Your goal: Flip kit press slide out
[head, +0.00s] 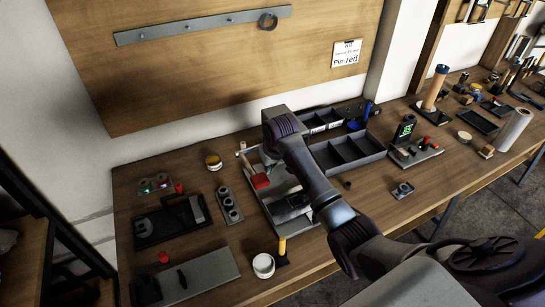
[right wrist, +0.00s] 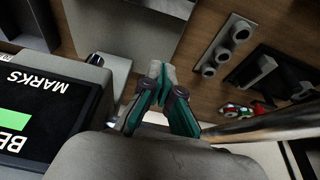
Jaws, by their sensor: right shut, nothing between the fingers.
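A grey flat fixture (head: 283,183) lies mid-bench, with a red flap-like piece (head: 260,181) on its left side and a dark block (head: 290,203) at its front. My right arm crosses over the fixture in the head view and hides part of it. My right gripper (right wrist: 160,82) shows in the right wrist view with its teal fingers together and nothing between them. Beside it, on the left of that view, stands a dark box (right wrist: 45,105) with a green patch and upside-down lettering. I cannot tell whether the fingers touch anything. My left gripper is not in view.
A grey divided tray (head: 347,153) stands right of the arm. A block with round holes (head: 229,205), a black tray (head: 150,229) and a grey plate (head: 200,278) lie to the left. A white cup (head: 263,266) and a yellow-handled tool (head: 282,248) stand near the front edge.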

